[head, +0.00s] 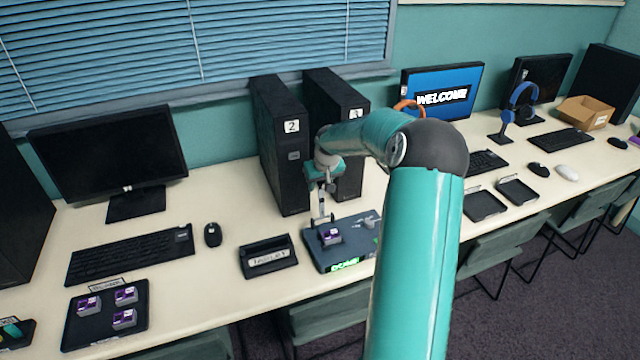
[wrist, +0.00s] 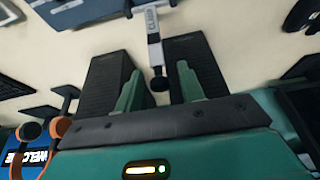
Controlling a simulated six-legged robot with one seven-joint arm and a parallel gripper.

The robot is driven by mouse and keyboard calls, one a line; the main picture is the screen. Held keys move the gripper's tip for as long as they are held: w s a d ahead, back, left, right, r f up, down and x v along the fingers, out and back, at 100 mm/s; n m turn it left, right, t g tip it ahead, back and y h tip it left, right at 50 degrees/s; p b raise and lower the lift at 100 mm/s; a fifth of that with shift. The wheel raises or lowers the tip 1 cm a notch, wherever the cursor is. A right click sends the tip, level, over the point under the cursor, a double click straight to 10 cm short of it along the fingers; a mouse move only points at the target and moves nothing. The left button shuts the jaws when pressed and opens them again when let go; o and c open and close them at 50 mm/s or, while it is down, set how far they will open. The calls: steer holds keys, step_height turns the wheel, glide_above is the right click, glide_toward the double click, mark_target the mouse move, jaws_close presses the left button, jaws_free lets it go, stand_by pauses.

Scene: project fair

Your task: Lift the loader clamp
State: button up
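The loader (head: 312,254) is a flat dark box on the table, with a purple-topped module (head: 331,236) in it and a green lit "DONE" display on its front. The loader clamp (wrist: 154,45) is a pale grey lever marked "CLAMP" with a black knob at its end. In the head view, a thin pale upright piece shows under my gripper (head: 325,185). In the wrist view, my gripper (wrist: 159,75) is open, its two green fingers on either side of the clamp's knob, with visible gaps. My arm hides the loader's right side.
Two black computer towers (head: 278,150) stand close behind the loader. A black labelled holder (head: 268,257) is at its left. A tray (head: 77,330) with several purple modules, a keyboard (head: 130,254) and a mouse (head: 212,234) lie further left. Empty trays (head: 485,205) are at right.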

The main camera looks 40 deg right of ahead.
steer(key=v, duration=1.3)
steer(key=shift+r, duration=0.35)
steer(key=shift+a, duration=0.1)
steer(key=s+a+r+n+h, duration=0.1)
steer(key=s+a+r, duration=0.3)
steer(key=a, duration=0.6)
steer(key=s+a+r+n, duration=0.1)
steer(key=s+a+r, duration=0.25)
steer(key=a, duration=0.65)
steer(key=s+a+y, duration=0.1)
steer(key=s+a, duration=0.6)
steer(key=s, duration=0.2)
steer(key=s+a+n+t+y, duration=0.1)
steer(key=s+a, duration=0.6)
steer(key=s, duration=0.3)
steer(key=shift+f, duration=0.5)
steer(key=shift+s+d, duration=0.1)
steer(key=shift+d, duration=0.05)
